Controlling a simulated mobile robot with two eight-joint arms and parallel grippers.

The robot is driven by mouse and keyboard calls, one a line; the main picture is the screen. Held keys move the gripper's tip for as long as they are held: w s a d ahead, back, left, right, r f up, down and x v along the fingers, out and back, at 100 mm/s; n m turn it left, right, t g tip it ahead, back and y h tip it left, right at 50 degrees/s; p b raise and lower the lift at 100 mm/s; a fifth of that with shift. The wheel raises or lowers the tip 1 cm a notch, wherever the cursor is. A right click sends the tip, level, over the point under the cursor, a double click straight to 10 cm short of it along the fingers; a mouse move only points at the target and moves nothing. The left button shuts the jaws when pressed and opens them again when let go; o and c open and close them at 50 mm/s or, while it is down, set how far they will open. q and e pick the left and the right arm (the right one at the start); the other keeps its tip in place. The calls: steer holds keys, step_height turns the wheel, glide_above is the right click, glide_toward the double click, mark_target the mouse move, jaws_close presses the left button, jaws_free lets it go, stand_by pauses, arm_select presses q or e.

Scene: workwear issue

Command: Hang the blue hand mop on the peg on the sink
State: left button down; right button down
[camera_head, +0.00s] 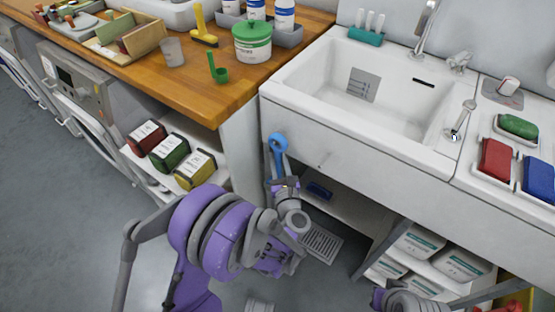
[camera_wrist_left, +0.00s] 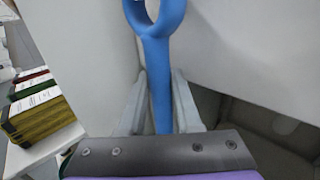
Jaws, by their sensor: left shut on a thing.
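The blue hand mop (camera_head: 278,146) is upright in front of the sink's front panel, at its left end. Its ring-shaped top points up, and its lower part is hidden by my gripper and arm. My left gripper (camera_head: 281,181) is shut on its handle below the ring. In the left wrist view the blue handle (camera_wrist_left: 158,60) runs between the two grey fingers (camera_wrist_left: 160,100). The white sink (camera_head: 350,148) stands behind the ring.
A wooden counter (camera_head: 215,88) with a green-lidded tub (camera_head: 252,45) adjoins the sink on the left. Red, green and yellow packs (camera_head: 195,170) sit on a shelf below. Red (camera_head: 495,158) and blue (camera_head: 538,178) blocks lie right of the basin. White packs (camera_head: 420,240) fill a lower shelf.

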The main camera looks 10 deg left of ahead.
arm_select(q)
steer(key=shift+w+d+f, duration=0.15)
steer(key=shift+f, duration=0.05)
